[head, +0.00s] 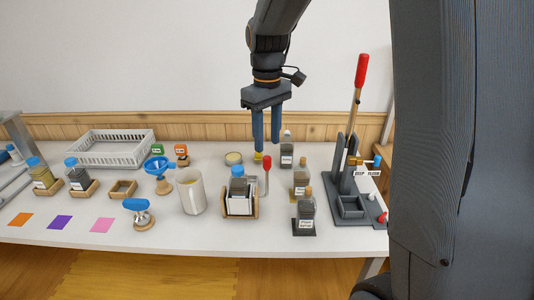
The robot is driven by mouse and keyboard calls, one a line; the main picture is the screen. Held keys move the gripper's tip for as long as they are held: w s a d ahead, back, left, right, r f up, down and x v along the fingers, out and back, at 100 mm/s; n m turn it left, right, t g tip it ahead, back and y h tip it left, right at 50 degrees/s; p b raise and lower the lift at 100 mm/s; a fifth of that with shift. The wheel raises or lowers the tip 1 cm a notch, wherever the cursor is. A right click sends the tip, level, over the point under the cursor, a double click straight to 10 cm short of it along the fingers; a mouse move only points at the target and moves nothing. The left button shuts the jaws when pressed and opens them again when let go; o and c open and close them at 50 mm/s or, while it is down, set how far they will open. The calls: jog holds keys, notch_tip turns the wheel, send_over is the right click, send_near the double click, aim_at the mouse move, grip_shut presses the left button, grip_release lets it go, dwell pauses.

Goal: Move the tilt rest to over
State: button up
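The tilt rest appears to be the wooden cradle (226,211) near the table's middle, with a red-knobbed lever (267,163) standing about upright at its right. I cannot read any position marks on it. A dark-filled jar with a blue cap (239,187) is in the cradle, with a white panel in front. My gripper (267,145) hangs pointing down, with its two blue fingers apart and nothing between them. In the picture its fingertips are just above the red knob; the depth between them is hard to tell.
A tall red-handled lever press (361,70) stands at the right. Corked bottles (307,207) stand between it and the cradle. A cream jug (191,191) is close on the cradle's left. A white basket (112,148) is at the back left. Coloured squares (60,222) lie front left.

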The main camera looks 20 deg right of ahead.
aim_at(267, 157)
jog(key=shift+f+p, duration=0.75)
jog(key=shift+f, duration=2.8)
jog(key=shift+c, duration=0.3)
grip_shut()
